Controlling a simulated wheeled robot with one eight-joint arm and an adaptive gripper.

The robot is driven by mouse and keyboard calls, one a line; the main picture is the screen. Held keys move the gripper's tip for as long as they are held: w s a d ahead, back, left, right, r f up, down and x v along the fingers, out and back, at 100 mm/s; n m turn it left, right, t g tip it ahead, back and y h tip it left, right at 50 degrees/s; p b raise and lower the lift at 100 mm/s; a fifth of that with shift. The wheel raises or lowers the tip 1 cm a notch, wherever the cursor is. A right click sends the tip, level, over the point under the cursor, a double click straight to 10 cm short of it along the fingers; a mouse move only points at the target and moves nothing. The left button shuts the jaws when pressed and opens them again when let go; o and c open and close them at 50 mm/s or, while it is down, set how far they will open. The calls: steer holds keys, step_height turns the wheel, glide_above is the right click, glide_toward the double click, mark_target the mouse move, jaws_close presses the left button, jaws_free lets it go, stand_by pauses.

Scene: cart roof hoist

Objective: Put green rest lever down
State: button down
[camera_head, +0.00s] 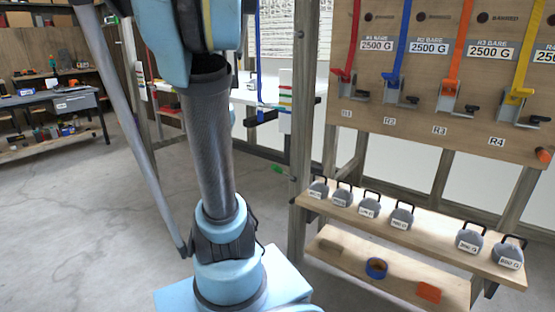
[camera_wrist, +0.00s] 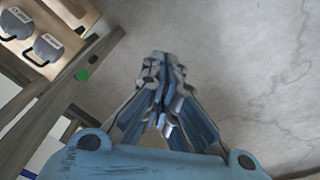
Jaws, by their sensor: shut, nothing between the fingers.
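A small green piece, which looks like the end of the green rest lever (camera_head: 277,169), sticks out just left of the wooden post in the head view. In the wrist view a round green knob (camera_wrist: 82,75) shows against the edge of the wooden frame, left of my gripper. My gripper (camera_wrist: 164,62) is shut and empty above the concrete floor, apart from the knob. The rest of the lever is hidden or too small to make out. My gripper does not show in the head view.
A wooden shelf (camera_head: 440,245) carries several grey handled weights; two such weights (camera_wrist: 48,46) show at the wrist view's upper left. The post (camera_head: 301,130) stands beside the shelf. Coloured straps and clamps hang from a board (camera_head: 470,80). Open floor (camera_head: 100,220) lies left.

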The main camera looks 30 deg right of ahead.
steer(key=w+d+m+g, duration=0.1)
steer(key=w+d+m, duration=0.3)
steer(key=d, duration=0.9)
steer(key=w+d+m+g, duration=0.15)
steer(key=w+d, duration=0.45)
steer(key=d, duration=0.8)
step_height(320, 180, down, 13)
steer(key=s, duration=0.2)
steer(key=shift+s+a+m+t, duration=0.15)
steer(key=shift+a+m+t, duration=0.15)
steer(key=shift+m+t, duration=0.05)
